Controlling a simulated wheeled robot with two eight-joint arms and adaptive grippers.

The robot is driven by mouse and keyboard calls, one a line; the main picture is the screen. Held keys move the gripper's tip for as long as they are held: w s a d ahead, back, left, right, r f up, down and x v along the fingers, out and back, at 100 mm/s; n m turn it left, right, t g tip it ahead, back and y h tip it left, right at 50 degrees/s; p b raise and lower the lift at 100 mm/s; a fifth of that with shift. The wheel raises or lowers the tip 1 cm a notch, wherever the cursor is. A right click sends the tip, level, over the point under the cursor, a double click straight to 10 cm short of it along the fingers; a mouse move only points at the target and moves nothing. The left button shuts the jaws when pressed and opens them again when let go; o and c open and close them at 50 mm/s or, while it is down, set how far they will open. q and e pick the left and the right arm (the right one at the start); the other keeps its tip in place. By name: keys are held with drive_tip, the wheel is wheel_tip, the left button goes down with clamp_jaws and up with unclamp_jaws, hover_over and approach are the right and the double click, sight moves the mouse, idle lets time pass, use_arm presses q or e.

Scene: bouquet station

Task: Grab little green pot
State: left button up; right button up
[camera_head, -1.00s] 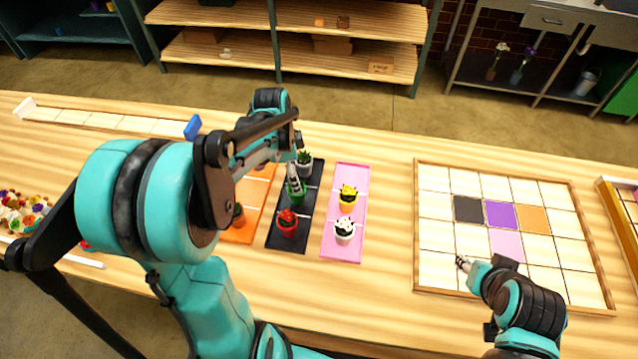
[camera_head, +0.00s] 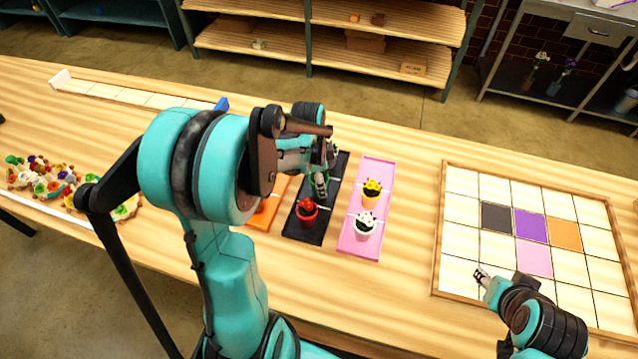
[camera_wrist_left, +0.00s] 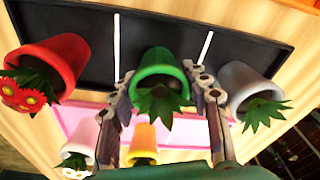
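The little green pot (camera_wrist_left: 160,64) with a spiky green plant stands in the middle of the black tray (camera_wrist_left: 232,47) in the left wrist view. The two fingers of my left gripper (camera_wrist_left: 163,92) are spread, one on each side of the pot, close to its walls. I cannot tell whether they touch it. In the head view my left gripper (camera_head: 319,182) is low over the black tray and hides most of the green pot. My right gripper (camera_head: 482,277) hangs empty over the tiled board's lower left part; its finger gap is too small to judge.
A red pot (camera_wrist_left: 50,62) and a grey pot (camera_wrist_left: 245,85) flank the green one. A pink tray (camera_head: 372,222) holds a yellow pot (camera_head: 370,197) and a white pot (camera_head: 362,226). An orange tray (camera_head: 265,212) lies left. The table between pink tray and tiled board (camera_head: 437,245) is clear.

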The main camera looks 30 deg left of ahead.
use_arm(q)
drive_tip(key=c, duration=0.7)
drive_tip(key=shift+r, duration=0.1)
